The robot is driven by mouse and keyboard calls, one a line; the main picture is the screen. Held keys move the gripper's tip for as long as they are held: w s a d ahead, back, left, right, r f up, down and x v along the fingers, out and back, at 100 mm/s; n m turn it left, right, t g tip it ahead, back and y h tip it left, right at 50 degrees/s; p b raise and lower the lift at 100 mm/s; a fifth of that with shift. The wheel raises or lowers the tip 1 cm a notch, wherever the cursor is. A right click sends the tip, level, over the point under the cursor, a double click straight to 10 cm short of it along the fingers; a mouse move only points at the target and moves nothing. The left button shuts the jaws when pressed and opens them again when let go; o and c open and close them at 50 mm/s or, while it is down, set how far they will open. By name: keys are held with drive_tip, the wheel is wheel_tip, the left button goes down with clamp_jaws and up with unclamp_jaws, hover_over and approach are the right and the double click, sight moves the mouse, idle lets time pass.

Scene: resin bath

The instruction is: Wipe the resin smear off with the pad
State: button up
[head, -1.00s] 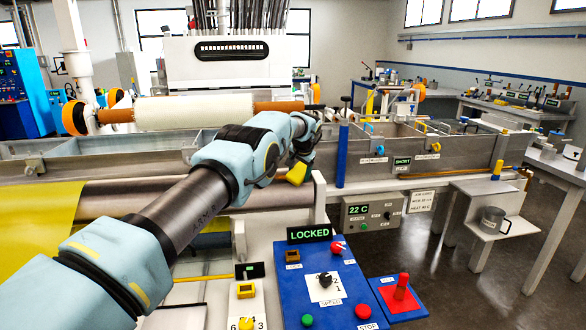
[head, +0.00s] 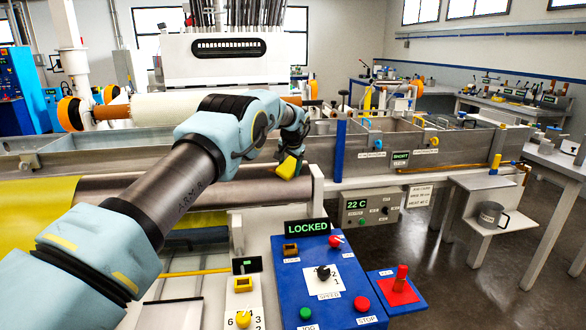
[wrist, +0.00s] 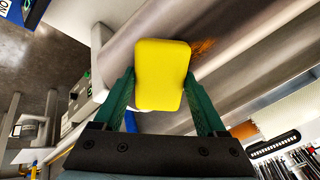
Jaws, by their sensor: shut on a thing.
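My gripper (wrist: 163,85) is shut on the yellow pad (wrist: 162,62), with its green fingers on either side of it. In the head view the pad (head: 289,165) shows below my wrist, over the right end of the metal roller (head: 225,193). In the wrist view the orange-brown resin smear (wrist: 205,46) lies on the roller, just beside the pad's right edge. Part of the smear may be hidden behind the pad. I cannot tell whether the pad touches the roller. I cannot make out the smear in the head view.
A blue control panel (head: 348,292) with a LOCKED display stands in front, right of my arm. A blue post (head: 340,150) rises just right of the pad. The long metal bath (head: 395,145) runs behind. A metal mug (head: 490,215) sits on a side shelf at right.

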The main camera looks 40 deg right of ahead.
sight(267, 172)
drive_tip(key=shift+w+a+f+b, duration=0.15)
drive_tip(key=shift+w+a+b, duration=0.15)
drive_tip(key=shift+a, duration=0.35)
drive_tip(key=shift+w+a+f+b, duration=0.1)
drive_tip(key=shift+w+a+b, duration=0.15)
drive_tip(key=shift+a, duration=0.35)
drive_tip(key=shift+w+a+r+b, duration=0.1)
drive_tip(key=shift+w+a+b, duration=0.2)
drive_tip(key=shift+a, duration=0.5)
drive_tip(key=shift+w+a+r+b, duration=0.1)
drive_tip(key=shift+w+a+b, duration=0.1)
drive_tip(key=shift+w+a, duration=0.4)
drive_tip(key=shift+w+a+r+b, duration=0.1)
drive_tip(key=shift+w+a+b, duration=0.15)
drive_tip(key=shift+a, duration=0.7)
drive_tip(key=shift+s, duration=0.1)
drive_tip(key=shift+p+v, duration=0.35)
drive_tip(key=shift+v, duration=2.65)
drive_tip(key=shift+r, duration=0.15)
drive_tip(key=v, duration=0.2)
drive_tip(key=shift+s+r+p, duration=0.2)
drive_tip(key=shift+r+p, duration=0.1)
drive_tip(key=shift+s+a, duration=0.1)
